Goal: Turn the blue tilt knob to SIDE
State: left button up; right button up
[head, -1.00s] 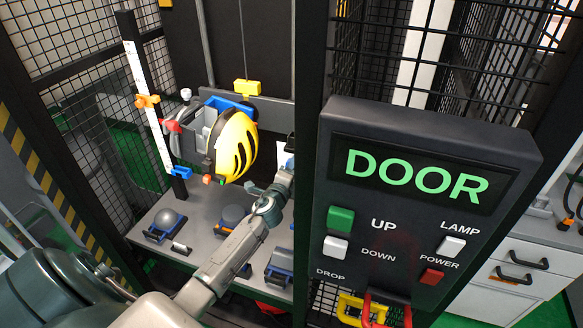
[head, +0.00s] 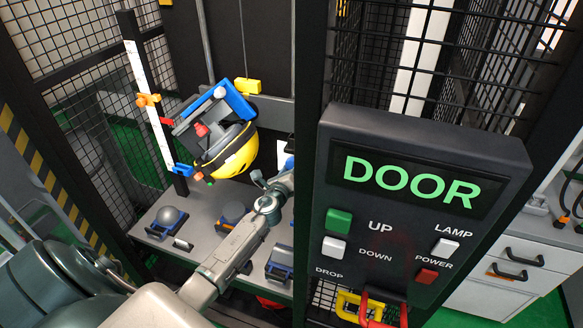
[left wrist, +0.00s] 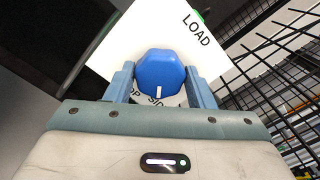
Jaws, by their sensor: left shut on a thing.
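The blue tilt knob (left wrist: 160,72) sits on a white plate (left wrist: 125,45) in the left wrist view. Its white pointer line points down the picture, towards the partly covered SIDE label. LOAD is printed at the plate's upper right, and part of another label ending in "OP" shows left of SIDE. My left gripper (left wrist: 160,80) is shut on the knob, one finger on each side. In the head view my left arm reaches to the dark post, and the fingertips and knob are hidden there. The yellow helmet (head: 238,155) hangs tilted in its blue and grey carrier (head: 235,101).
The DOOR control box (head: 415,205) stands close at right of the post (head: 312,100). A white scale (head: 148,105) with orange and blue markers stands left of the helmet. The grey bench (head: 200,215) below holds several blocks. Wire mesh surrounds the tower.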

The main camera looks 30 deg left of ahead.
pick_arm(q)
jog(key=shift+f, duration=0.1)
dwell(0.3)
jog(key=o, duration=1)
jog(key=shift+s, duration=0.1)
jog(key=b+v, duration=0.1)
jog(key=v, duration=0.9)
jog(key=shift+s+d, duration=0.2)
jog(key=shift+s, duration=0.05)
